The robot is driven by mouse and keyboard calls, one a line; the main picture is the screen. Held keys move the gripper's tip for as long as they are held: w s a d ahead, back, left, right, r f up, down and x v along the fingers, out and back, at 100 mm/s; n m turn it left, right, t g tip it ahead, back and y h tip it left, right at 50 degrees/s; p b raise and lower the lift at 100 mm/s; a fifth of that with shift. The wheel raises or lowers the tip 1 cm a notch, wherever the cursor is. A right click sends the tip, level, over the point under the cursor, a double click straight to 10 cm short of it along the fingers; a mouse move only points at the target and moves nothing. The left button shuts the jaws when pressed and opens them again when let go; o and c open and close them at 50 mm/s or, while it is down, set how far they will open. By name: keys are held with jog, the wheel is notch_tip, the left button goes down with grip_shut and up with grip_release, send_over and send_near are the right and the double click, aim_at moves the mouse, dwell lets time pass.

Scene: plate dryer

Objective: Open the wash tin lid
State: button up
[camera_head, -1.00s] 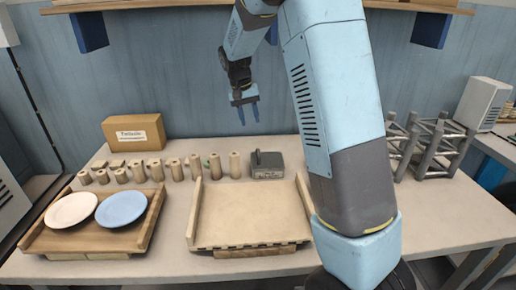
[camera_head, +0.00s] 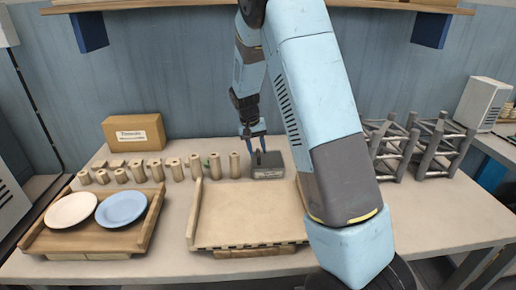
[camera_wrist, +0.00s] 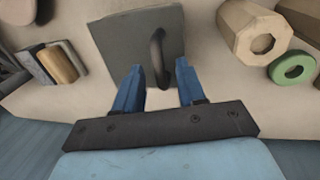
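The wash tin (camera_head: 268,172) is a small dark grey box on the table behind the empty wooden tray. Its flat grey lid (camera_wrist: 118,36) carries a dark curved handle (camera_wrist: 157,58) and looks closed. My gripper (camera_head: 258,148) is directly over the tin, pointing down. In the wrist view my gripper (camera_wrist: 158,75) has its two blue fingers apart, one on each side of the near end of the handle. Whether the fingers touch the handle cannot be told.
Several wooden cylinders (camera_head: 195,168) stand in a row left of the tin, the closest right beside it. A green ring (camera_wrist: 293,69) lies near them. A tray (camera_head: 93,241) with two plates is at left; metal racks (camera_head: 436,148) are at right. The middle tray (camera_head: 240,222) is empty.

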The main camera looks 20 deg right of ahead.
jog(key=shift+c, duration=0.3)
grip_shut()
dwell(0.3)
